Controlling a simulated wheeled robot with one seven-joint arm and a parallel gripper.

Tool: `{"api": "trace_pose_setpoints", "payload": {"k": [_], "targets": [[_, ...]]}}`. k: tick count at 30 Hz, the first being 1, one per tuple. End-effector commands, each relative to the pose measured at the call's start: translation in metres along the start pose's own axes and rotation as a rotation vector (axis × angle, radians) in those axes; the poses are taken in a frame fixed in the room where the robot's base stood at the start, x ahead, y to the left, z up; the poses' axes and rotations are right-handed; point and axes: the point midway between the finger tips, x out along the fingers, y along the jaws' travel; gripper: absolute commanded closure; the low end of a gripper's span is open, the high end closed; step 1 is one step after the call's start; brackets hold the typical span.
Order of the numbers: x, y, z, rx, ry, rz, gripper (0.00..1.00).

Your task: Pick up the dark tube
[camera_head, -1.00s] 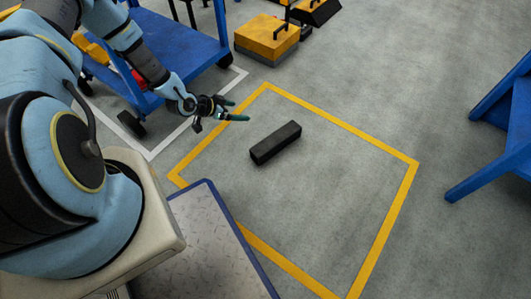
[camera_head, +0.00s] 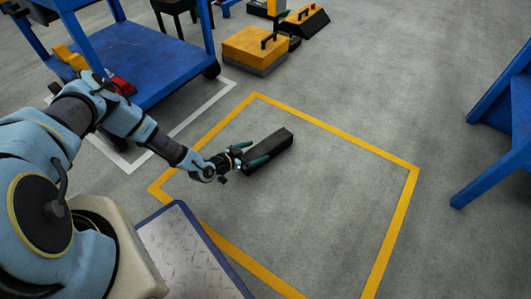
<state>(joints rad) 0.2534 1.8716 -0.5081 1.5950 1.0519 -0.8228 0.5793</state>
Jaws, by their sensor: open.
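The dark tube (camera_head: 273,147) is a black, square-sided bar lying on the grey floor inside a yellow-taped square (camera_head: 335,137). My gripper (camera_head: 256,156) is open at the tube's near left end.
A blue cart (camera_head: 160,78) stands at the upper left in a white-taped outline. A yellow case (camera_head: 255,45) sits at the top centre. Blue legs (camera_head: 490,178) stand at the right. A metal plate with a blue edge (camera_head: 183,255) is at the bottom. Floor right of the tube is clear.

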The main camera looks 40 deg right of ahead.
Motion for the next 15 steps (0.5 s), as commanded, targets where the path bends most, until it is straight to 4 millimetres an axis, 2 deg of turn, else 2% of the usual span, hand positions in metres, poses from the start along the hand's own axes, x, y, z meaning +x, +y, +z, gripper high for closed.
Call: {"api": "trace_pose_setpoints", "payload": {"k": [9, 15], "targets": [[0.044, -0.004, 0.003, -0.002, 0.000, 0.000, 0.00], [0.049, -0.005, 0.001, -0.001, -0.001, -0.001, 0.00]]}}
